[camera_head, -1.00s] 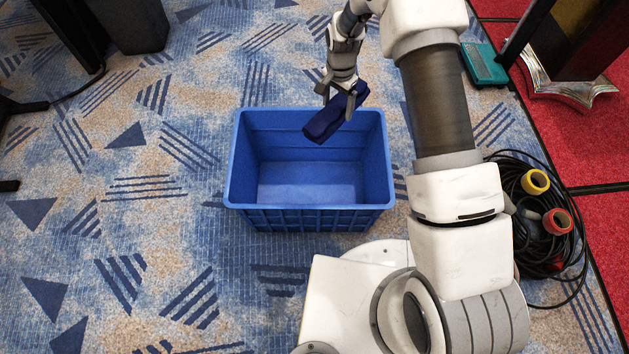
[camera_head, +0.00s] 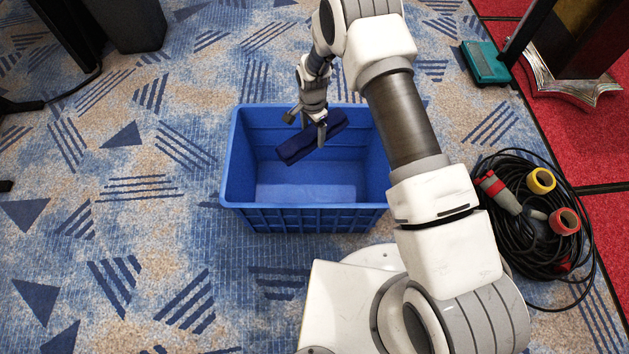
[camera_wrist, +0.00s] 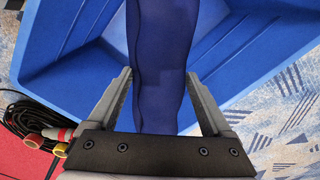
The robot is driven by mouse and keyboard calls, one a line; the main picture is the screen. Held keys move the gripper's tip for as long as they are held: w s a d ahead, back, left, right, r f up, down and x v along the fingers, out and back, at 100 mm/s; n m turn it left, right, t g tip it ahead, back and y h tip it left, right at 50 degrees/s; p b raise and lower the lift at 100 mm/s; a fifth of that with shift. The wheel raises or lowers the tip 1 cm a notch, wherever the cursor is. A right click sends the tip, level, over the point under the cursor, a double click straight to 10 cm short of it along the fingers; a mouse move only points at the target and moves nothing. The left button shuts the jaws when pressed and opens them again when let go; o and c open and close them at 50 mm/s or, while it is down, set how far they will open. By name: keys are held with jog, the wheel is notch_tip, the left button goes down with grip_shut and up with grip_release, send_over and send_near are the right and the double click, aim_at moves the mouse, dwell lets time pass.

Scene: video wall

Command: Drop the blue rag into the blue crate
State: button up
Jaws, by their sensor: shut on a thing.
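The blue rag (camera_head: 298,146), a dark navy folded strip, hangs from my gripper (camera_head: 319,128) over the blue crate (camera_head: 303,219). The crate stands open and upright on the carpet, and no other thing shows inside it. In the wrist view the rag (camera_wrist: 160,60) runs between the two fingers of my gripper (camera_wrist: 158,95), with the crate's wall (camera_wrist: 60,65) and floor behind it. My gripper is shut on the rag. Part of the rag is hidden behind the gripper in the head view, and how far it is above the crate's floor is hard to tell.
A coil of black cable (camera_head: 526,225) with red and yellow plugs lies right of the crate. A teal box (camera_head: 486,63) and a dark stand with a silver base (camera_head: 570,86) are at the upper right. Dark equipment (camera_head: 128,22) stands upper left. The carpet left of the crate is clear.

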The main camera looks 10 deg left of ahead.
jog(key=shift+f, duration=0.35)
jog(key=o, duration=1.2)
notch_tip(320, 180, up, 18)
jog(key=p, duration=0.6)
jog(key=shift+f, duration=0.25)
